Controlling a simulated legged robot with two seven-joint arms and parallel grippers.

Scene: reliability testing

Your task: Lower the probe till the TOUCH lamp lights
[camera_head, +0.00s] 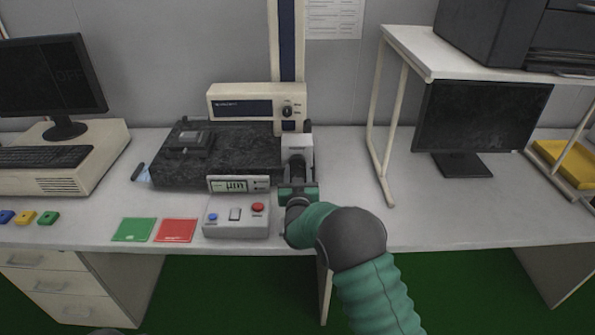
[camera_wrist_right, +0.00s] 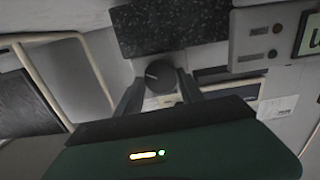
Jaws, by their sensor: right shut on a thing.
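A measuring stand has a dark speckled plate (camera_head: 235,160), a tall column (camera_head: 286,45) and a control box (camera_head: 243,101). The probe and its tip cannot be made out. My right gripper (camera_head: 297,172) is at the stand's front right corner, by a grey housing (camera_head: 299,145). The right wrist view shows its fingers (camera_wrist_right: 161,82) closed on a dark round knob (camera_wrist_right: 160,74). A small display panel (camera_head: 238,184) reads "µm" and has two small indicators beside it. Neither looks lit, and I cannot tell which is TOUCH. My left gripper is not in view.
A button box (camera_head: 236,216) stands in front of the stand, with green (camera_head: 133,230) and red (camera_head: 176,230) mats to its left. A dark block (camera_head: 188,143) lies on the plate. A white shelf frame (camera_head: 378,110) and a monitor (camera_head: 482,118) stand to the right.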

